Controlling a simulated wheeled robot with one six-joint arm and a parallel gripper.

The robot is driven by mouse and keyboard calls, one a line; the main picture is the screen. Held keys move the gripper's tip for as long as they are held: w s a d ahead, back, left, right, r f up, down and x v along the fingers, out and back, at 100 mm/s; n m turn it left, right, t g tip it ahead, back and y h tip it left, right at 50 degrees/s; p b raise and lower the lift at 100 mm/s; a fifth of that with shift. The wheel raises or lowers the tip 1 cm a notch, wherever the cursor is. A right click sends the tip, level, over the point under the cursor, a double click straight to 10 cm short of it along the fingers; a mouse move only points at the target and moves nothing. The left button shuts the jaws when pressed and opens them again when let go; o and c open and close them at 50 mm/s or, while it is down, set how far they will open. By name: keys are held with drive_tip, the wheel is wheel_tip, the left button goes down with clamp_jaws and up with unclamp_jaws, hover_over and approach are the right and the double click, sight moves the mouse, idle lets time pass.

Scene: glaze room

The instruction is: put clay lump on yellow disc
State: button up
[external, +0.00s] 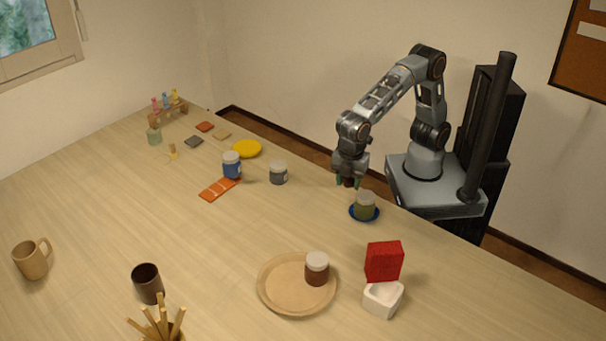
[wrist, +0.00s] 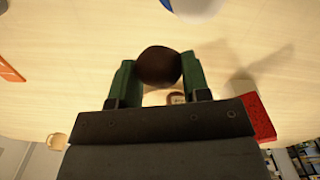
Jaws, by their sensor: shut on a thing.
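My gripper (wrist: 159,75) is shut on the clay lump (wrist: 158,66), a dark brown rounded piece between the two green fingertips. In the external view my gripper (external: 348,180) is above the table near its right edge, with the dark lump (external: 348,182) partly hidden between the fingers. The yellow disc (external: 246,148) lies flat on the table farther back, to the left of my gripper, and its visible top is bare. The disc is not visible in the wrist view.
A grey jar (external: 278,173) and a blue jar (external: 232,166) stand near the disc. A tan tray (external: 272,300) with a brown jar (external: 317,270) is nearer the camera. The middle-left table is clear.

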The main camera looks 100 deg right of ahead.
drive_tip(key=w+d+r+m, duration=0.1)
drive_tip(key=w+d, duration=0.3)
drive_tip(key=d, duration=0.8)
drive_tip(key=w+d+r, duration=0.1)
drive_tip(key=w+d, duration=0.4)
drive_tip(key=d, duration=0.7)
drive_tip(key=w+d+m, duration=0.1)
drive_tip(key=w+d, duration=0.3)
drive_tip(key=d, duration=0.8)
drive_tip(key=n+p, duration=0.4)
drive_tip(key=p, duration=0.1)
hover_over(257, 147)
drive_tip(key=s, duration=0.1)
wheel_tip(257, 147, down, 8)
drive_tip(key=shift+a+r, duration=0.1)
drive_tip(key=shift+w+f, duration=0.4)
drive_tip(key=shift+f, duration=0.15)
drive_tip(key=shift+f+p, duration=0.35)
drive_tip(key=shift+f, duration=1.2)
drive_tip(key=shift+f, duration=0.1)
